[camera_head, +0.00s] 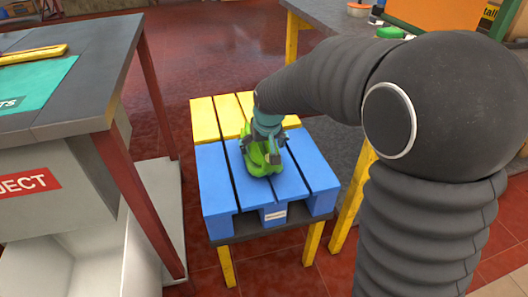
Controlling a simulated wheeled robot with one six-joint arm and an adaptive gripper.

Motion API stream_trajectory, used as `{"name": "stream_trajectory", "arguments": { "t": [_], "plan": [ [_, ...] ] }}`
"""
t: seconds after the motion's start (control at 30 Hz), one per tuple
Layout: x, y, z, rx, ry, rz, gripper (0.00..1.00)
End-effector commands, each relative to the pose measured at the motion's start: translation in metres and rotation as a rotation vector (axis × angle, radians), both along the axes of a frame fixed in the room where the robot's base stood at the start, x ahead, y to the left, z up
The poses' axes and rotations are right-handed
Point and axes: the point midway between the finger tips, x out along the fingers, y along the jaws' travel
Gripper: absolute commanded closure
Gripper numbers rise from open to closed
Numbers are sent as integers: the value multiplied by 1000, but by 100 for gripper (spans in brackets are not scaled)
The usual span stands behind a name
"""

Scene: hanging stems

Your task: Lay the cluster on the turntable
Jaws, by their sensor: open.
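A bright green cluster (257,168) lies on the blue slats of a small slatted stand. My gripper (266,150) points down directly over the cluster, with its fingers around the upper part. The gripper is open, and its fingers hide part of the cluster. I cannot tell whether the fingers touch it. I cannot make out a round turntable in this view.
The slatted stand (216,195) has blue slats in front and yellow ones behind, on yellow legs. A dark table with a teal mat (35,85) and a reject bin (40,190) stand at left. Another bench (325,150) is at right, partly behind my arm. Red tiled floor lies behind.

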Motion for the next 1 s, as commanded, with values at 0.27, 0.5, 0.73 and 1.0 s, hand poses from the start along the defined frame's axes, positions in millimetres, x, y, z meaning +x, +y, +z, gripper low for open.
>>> {"name": "stream_trajectory", "arguments": {
  "t": [0.27,0.5,0.73,1.0],
  "plan": [
    [0,0,0,0,0,0,57],
    [1,0,2,1,-3,0,80],
    [1,0,9,1,-4,0,80],
    [1,0,47,3,-8,-1,80]
  ]
}}
